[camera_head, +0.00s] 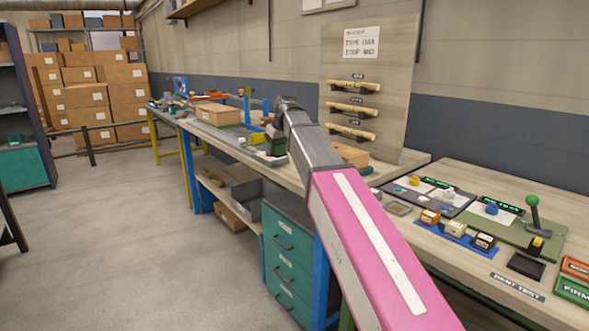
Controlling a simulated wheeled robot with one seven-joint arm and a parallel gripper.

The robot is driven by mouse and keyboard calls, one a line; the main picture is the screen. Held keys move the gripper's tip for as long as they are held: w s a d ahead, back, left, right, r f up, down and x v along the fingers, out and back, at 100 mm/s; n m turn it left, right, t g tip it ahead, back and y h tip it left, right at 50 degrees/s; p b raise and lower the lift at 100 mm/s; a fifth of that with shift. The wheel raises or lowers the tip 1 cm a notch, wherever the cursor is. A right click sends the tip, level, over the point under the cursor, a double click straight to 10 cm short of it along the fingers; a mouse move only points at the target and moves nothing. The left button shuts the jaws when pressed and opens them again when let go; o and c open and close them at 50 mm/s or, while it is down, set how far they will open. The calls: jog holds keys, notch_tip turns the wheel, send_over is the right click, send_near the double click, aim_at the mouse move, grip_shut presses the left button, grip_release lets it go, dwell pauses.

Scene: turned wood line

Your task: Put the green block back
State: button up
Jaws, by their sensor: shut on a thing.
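My arm reaches from the lower right over the long workbench (235,142). My gripper (273,128) is at its far end, small in the picture and partly covered by my own wrist. It is shut on a dark green block (275,143), which shows just below the fingers above the bench's front part. I cannot tell whether the block touches the surface under it.
A wooden box (217,114) stands left of my gripper on the bench. Teal drawers (286,258) stand below. A board with wooden spindles (352,109) rises behind. The right table (470,262) holds several small blocks and a green-knobbed lever (533,212). Floor at left is clear.

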send_over(292, 171)
jog(key=f, duration=0.3)
jog(key=s+f, duration=0.1)
jog(key=f, duration=0.1)
jog(key=shift+d+f, duration=0.25)
jog(key=shift+d, duration=0.15)
jog(key=shift+f, duration=2)
jog(key=shift+f, duration=0.15)
jog(key=o, duration=0.8)
jog(key=v, duration=1.2)
jog(key=shift+w+r, duration=0.1)
jog(key=shift+r, duration=0.1)
